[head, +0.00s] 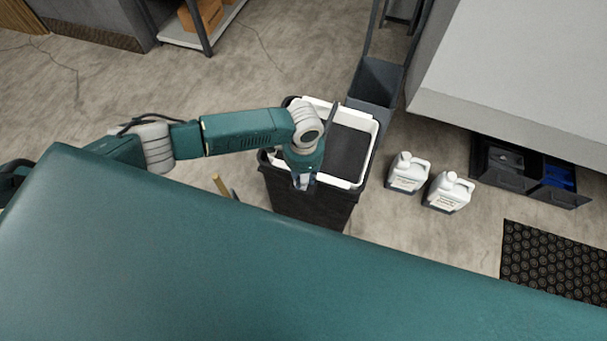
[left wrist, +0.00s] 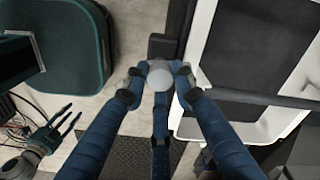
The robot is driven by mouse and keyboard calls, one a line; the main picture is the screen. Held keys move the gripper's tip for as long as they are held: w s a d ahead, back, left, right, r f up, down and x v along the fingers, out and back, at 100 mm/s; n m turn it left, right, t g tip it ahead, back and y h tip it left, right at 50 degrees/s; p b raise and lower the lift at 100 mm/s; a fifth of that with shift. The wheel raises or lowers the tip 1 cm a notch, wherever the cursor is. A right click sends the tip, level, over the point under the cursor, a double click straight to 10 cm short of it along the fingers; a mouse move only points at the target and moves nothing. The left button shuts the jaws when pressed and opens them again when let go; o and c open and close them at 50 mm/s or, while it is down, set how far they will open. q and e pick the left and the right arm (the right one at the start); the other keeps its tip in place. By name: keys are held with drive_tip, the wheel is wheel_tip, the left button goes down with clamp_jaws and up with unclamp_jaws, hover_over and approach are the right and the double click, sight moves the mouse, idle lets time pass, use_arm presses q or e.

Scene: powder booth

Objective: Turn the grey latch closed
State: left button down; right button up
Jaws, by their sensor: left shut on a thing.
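The grey latch (left wrist: 160,76) shows in the left wrist view as a rounded grey knob between my fingertips, beside the white rim of a bin. My left gripper (head: 303,183) reaches down at the near-left side of the black bin in the head view. In the left wrist view its blue fingers (left wrist: 158,82) are shut on the latch, one on each side with a third below. In the head view the latch is hidden by the gripper. My right gripper (left wrist: 62,120) shows small at the lower left of the left wrist view, its fingers spread and empty.
The black bin (head: 310,210) has a white rim (head: 375,140) and a dark panel inside (head: 347,150). Two white jugs (head: 408,172) (head: 448,192) stand on the floor to its right. A dark perforated mat (head: 555,260) lies farther right. A grey post stands behind the bin.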

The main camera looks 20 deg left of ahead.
sight(304, 178)
use_arm(q)
drive_tip(key=shift+m, duration=0.7)
drive_tip(key=c, duration=1.4)
unclamp_jaws()
wheel_tip(304, 178, up, 12)
